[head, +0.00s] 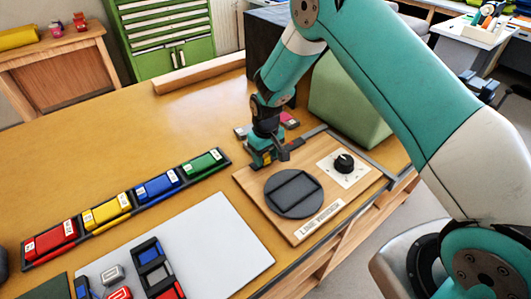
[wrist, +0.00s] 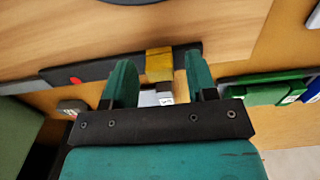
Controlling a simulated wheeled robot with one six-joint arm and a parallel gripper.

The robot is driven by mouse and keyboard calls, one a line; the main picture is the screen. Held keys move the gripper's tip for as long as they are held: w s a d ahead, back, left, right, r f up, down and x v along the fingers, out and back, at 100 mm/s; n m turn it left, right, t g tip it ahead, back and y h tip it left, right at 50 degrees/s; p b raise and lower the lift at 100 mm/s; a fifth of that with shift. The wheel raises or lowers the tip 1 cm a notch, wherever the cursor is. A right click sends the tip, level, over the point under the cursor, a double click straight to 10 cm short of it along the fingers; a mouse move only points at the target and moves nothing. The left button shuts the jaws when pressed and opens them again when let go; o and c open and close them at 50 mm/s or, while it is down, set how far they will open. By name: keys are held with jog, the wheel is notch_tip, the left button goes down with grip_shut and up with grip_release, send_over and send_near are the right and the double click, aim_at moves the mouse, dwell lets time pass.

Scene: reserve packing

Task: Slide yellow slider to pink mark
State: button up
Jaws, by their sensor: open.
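The yellow slider (wrist: 159,65) is a small block on a dark rail (wrist: 110,70) along the edge of a wooden board. In the wrist view my gripper (wrist: 160,62) is open, with one finger on each side of the slider and a gap visible to both. I cannot tell how far the fingertips are above the rail. A small reddish-pink mark (wrist: 75,80) is on the rail, to the left of the slider.
The board also carries a dark round disc (head: 292,194), a black knob (head: 344,162) on a white plate and a label. A tray of red, yellow, blue and green blocks (head: 128,205) lies to the left. A green block-like object (head: 345,105) stands behind the board.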

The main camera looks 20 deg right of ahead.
grip_shut()
jog(key=d, duration=0.1)
jog(key=w+d+b, duration=0.1)
jog(key=d, duration=0.1)
jog(key=d+b, duration=0.1)
jog(key=d, duration=0.1)
jog(key=shift+w+f, duration=0.1)
jog(key=shift+w, duration=0.2)
jog(key=shift+w+d, duration=0.15)
jog(key=shift+d, duration=0.2)
grip_release()
jog(key=shift+r, duration=0.2)
